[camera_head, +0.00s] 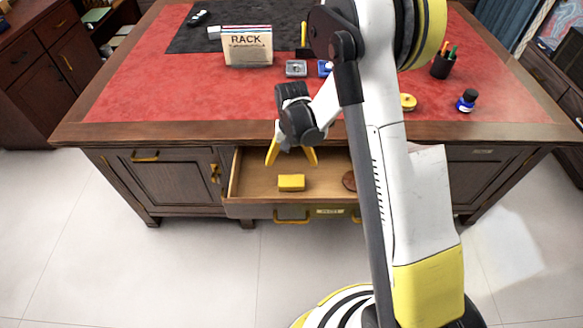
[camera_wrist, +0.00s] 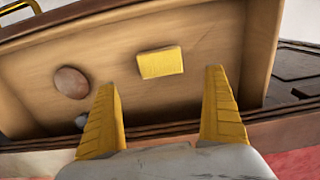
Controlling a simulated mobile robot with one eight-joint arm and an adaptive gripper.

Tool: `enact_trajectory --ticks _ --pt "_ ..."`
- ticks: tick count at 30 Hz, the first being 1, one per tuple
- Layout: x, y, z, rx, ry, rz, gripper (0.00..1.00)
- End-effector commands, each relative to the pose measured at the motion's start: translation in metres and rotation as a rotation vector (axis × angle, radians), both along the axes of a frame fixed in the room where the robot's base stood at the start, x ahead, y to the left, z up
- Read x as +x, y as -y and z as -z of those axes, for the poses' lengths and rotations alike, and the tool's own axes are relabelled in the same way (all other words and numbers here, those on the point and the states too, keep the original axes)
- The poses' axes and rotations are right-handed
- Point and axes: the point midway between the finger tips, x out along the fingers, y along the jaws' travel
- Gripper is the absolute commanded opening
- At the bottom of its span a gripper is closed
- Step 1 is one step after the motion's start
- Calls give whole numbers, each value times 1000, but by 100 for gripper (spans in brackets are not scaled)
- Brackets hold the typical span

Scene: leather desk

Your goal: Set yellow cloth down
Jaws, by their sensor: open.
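The yellow cloth (camera_head: 291,182) lies as a small folded block on the floor of the open desk drawer (camera_head: 245,186), left of its middle. In the wrist view the cloth (camera_wrist: 161,62) sits beyond the fingertips and apart from them. My gripper (camera_head: 291,158) is above the drawer, over the cloth. Its two yellow fingers are spread wide with nothing between them, as the wrist view also shows (camera_wrist: 162,82).
A round brown object (camera_wrist: 72,82) lies in the drawer, with a small grey thing (camera_wrist: 82,121) near it. The red desk top (camera_head: 150,90) holds a rack box (camera_head: 248,48), a small grey tray (camera_head: 296,68), a pen cup (camera_head: 443,65), a yellow roll (camera_head: 408,102) and a blue bottle (camera_head: 467,101).

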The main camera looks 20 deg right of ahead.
Motion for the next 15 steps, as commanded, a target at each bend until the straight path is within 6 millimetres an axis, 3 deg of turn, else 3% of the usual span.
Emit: enact_trajectory --ticks 5,8,15 --pt "-1 0 -22 0 10 -5 100" --pt "-6 0 -50 -1 44 -22 100" --pt "-44 0 -155 -11 202 -102 100"
